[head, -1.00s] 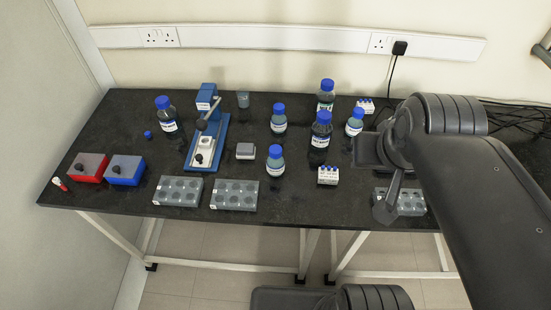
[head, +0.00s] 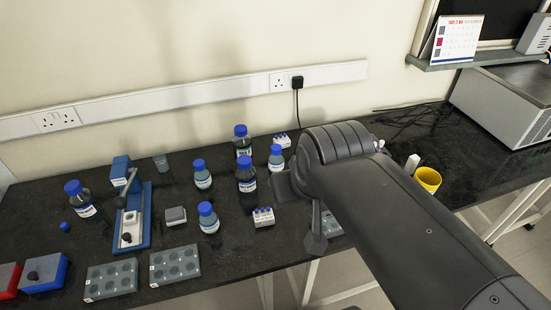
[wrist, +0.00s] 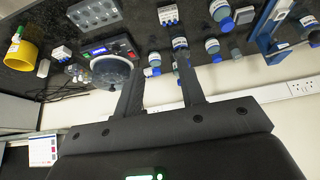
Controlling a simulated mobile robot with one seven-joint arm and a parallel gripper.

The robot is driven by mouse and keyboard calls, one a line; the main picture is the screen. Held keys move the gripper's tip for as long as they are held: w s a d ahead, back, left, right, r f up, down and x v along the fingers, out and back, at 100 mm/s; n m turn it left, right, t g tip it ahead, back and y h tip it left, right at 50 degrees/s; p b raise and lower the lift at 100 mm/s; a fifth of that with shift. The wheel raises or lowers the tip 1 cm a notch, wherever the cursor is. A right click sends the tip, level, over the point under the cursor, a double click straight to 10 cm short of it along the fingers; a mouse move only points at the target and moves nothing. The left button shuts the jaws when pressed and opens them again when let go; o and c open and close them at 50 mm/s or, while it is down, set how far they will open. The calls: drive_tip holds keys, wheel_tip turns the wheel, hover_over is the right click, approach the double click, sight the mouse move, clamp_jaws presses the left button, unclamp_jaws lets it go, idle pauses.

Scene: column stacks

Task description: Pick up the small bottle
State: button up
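Several blue-capped bottles stand upright on the black bench. The smaller ones in the head view are a back-left bottle (head: 202,178), a front bottle (head: 208,220) and a right bottle (head: 276,160) near my arm. Larger bottles stand at the left (head: 85,202), at the back (head: 243,145) and in the middle (head: 247,178). I cannot tell which is meant. In the wrist view, my gripper (wrist: 160,55) is open with two spread fingers and nothing held. Bottles show beyond and beside the fingers, including one (wrist: 213,46) right of them. My arm hides part of the bench in the head view.
A blue press (head: 132,215), grey well blocks (head: 175,264) and a white vial rack (head: 263,217) stand among the bottles. A yellow cup (head: 428,180) is right of my arm. A dark device with a round top (wrist: 112,70) sits near the left finger.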

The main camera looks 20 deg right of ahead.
drive_tip(key=shift+o, duration=0.4)
drive_tip(key=o, duration=0.4)
drive_tip(key=m+g+y, duration=0.9)
drive_tip(key=m+y, duration=0.7)
drive_tip(key=y, duration=0.2)
approach(204, 206)
drive_tip(key=a, duration=0.3)
drive_tip(key=s+a, duration=0.1)
drive_tip(key=shift+s+a+f, duration=0.15)
drive_tip(key=shift+f, duration=0.25)
drive_tip(key=shift+s+a+r, duration=0.1)
drive_tip(key=shift+s+a, duration=0.05)
drive_tip(key=shift+a, duration=0.75)
drive_tip(key=shift+s+a+r, duration=0.1)
drive_tip(key=shift+a, duration=0.8)
drive_tip(key=shift+s+a+r, duration=0.1)
drive_tip(key=shift+s+a, duration=0.05)
drive_tip(key=shift+a, duration=0.75)
